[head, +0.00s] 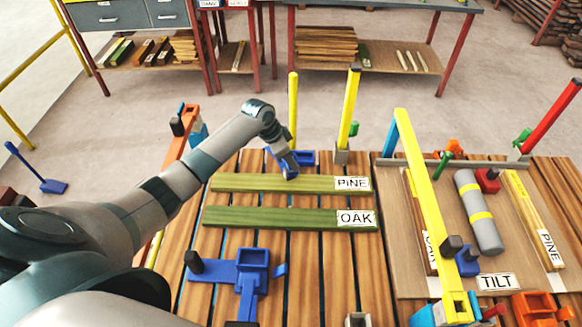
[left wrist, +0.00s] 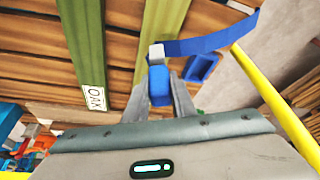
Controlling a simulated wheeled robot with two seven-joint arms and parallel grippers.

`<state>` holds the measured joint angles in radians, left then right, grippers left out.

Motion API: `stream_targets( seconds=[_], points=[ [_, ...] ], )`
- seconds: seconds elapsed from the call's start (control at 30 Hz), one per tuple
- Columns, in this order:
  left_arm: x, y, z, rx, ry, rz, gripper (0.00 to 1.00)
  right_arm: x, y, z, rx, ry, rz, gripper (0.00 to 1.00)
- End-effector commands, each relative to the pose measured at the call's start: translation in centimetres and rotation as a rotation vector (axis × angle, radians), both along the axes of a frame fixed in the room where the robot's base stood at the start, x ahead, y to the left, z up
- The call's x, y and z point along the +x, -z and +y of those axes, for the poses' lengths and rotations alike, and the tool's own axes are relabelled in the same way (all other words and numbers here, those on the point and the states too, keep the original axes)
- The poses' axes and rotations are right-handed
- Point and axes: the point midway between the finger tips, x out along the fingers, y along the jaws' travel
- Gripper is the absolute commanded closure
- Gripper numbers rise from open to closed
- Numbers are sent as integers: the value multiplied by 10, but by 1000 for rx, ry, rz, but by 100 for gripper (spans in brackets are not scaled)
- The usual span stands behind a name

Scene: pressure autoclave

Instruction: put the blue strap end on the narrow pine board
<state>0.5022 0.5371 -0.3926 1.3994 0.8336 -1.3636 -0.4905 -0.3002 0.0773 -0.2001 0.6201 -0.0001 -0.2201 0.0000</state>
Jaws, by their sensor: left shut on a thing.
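My left gripper (head: 288,170) is over the far edge of the narrow green board labelled PINE (head: 245,183), near its right half. In the left wrist view its fingers are shut on the blue strap end (left wrist: 160,86), which has a pale tip. The blue strap (left wrist: 212,43) curves away to the right. The pine board (left wrist: 165,30) runs up behind the strap end there; I cannot tell whether they touch. The green board labelled OAK (head: 270,217) lies nearer, parallel to the pine. My right gripper is not in view.
Two yellow posts (head: 293,110) (head: 349,108) stand beyond the pine board. A blue clamp-like fixture (head: 240,271) sits on the slatted table in front. On the right, a TILT board (head: 410,285) carries a grey roll (head: 478,212), a yellow bar (head: 425,200) and another PINE piece (head: 533,220).

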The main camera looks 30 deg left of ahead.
Motion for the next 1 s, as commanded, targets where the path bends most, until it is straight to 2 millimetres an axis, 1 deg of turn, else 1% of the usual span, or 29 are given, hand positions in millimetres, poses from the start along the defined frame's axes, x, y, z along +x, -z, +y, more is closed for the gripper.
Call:
stream_targets(
  seconds=[0.13,0.3,0.73,0.77,0.8,0.83,1.0],
  points=[
    [-2,16,-1,0,-1,5,100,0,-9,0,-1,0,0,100],
    [-1,32,0,0,-1,3,100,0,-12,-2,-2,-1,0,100],
    [0,38,0,1,0,1,100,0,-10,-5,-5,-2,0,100],
    [-1,38,0,1,0,1,72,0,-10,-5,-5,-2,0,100],
    [-1,38,0,1,0,1,62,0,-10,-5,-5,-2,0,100],
    [-1,38,0,1,0,1,58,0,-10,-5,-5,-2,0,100],
    [-1,38,0,1,0,1,58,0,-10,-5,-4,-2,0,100]
  ],
)
